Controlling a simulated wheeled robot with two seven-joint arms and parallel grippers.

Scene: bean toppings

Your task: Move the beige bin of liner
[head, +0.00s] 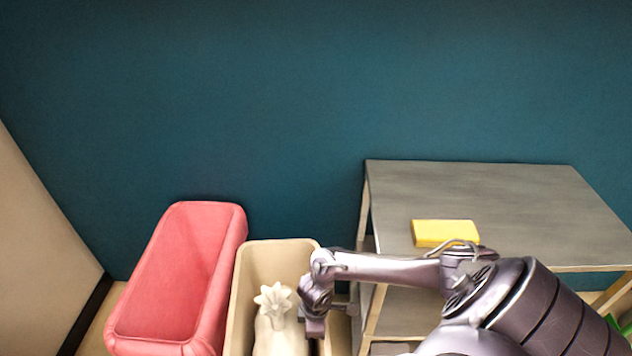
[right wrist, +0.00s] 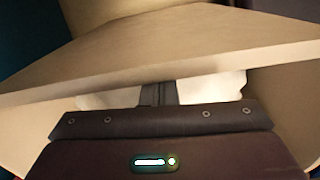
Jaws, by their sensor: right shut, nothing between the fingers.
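The beige bin (head: 243,290) stands on the floor at the bottom centre of the head view, its lower part cut off by the frame. A cream bag-like liner with a gathered, ruffled top (head: 272,302) sits inside it. My right gripper (head: 315,328) is at the bin's right side, by the rim, pointing down. In the right wrist view its fingers (right wrist: 158,93) are shut together with nothing between them. My left gripper is not in view.
A red bin (head: 185,260) stands close to the left of the beige bin. A grey-topped shelf table (head: 520,205) stands to the right, with a yellow block (head: 445,232) on top. My right arm passes in front of its near side. A dark teal wall is behind.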

